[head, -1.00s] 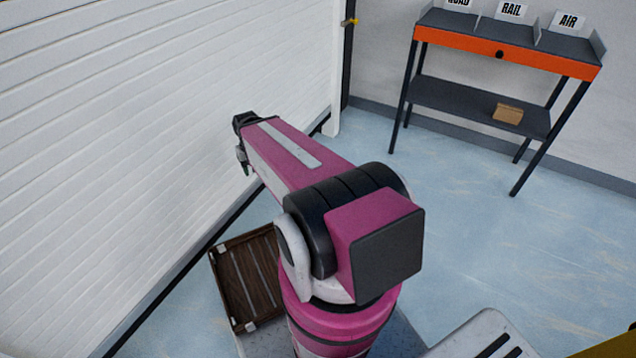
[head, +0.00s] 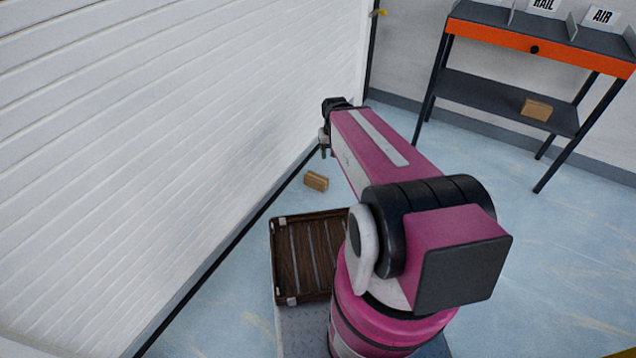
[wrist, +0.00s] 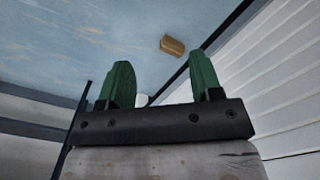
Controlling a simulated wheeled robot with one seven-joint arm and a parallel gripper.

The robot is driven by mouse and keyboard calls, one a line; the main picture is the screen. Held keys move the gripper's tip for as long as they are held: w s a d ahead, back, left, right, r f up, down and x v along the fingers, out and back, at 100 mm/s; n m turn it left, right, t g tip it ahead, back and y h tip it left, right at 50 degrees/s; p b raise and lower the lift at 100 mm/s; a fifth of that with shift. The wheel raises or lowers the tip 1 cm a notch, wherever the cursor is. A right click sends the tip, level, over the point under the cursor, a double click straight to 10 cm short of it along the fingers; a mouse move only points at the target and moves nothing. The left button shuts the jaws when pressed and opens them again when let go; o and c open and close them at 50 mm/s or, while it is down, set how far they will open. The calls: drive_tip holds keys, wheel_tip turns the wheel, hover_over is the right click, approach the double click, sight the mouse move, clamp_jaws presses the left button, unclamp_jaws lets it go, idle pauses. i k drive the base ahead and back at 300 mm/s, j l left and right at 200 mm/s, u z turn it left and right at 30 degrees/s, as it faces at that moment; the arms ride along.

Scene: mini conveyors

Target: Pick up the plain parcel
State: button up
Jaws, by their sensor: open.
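A small brown box-shaped parcel (head: 316,181) lies on the floor near the white shutter, beyond the slatted tray. It also shows in the wrist view (wrist: 172,45), beyond the fingertips. A second brown parcel (head: 537,109) lies on the lower shelf of the sorting table. Markings are too small to make out on either, so I cannot tell which is plain. My gripper (head: 325,143) is beside the shutter, above and apart from the floor parcel. In the wrist view my gripper (wrist: 160,75) has its green fingers spread, with nothing between them.
A dark brown slatted tray (head: 274,262) sits beside my arm's base and looks empty. The white shutter (head: 180,130) rises close on the left. The dark table with an orange front (head: 500,38) stands at the back right. Open floor (head: 480,170) lies between.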

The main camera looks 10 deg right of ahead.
sight(317, 182)
drive_tip(key=j+z, duration=0.3)
drive_tip(key=k+j+z, duration=0.2)
drive_tip(key=j+z, duration=0.15)
drive_tip(key=k+j+z, duration=0.15)
drive_tip(key=j+z, duration=0.15)
drive_tip(key=j, duration=0.1)
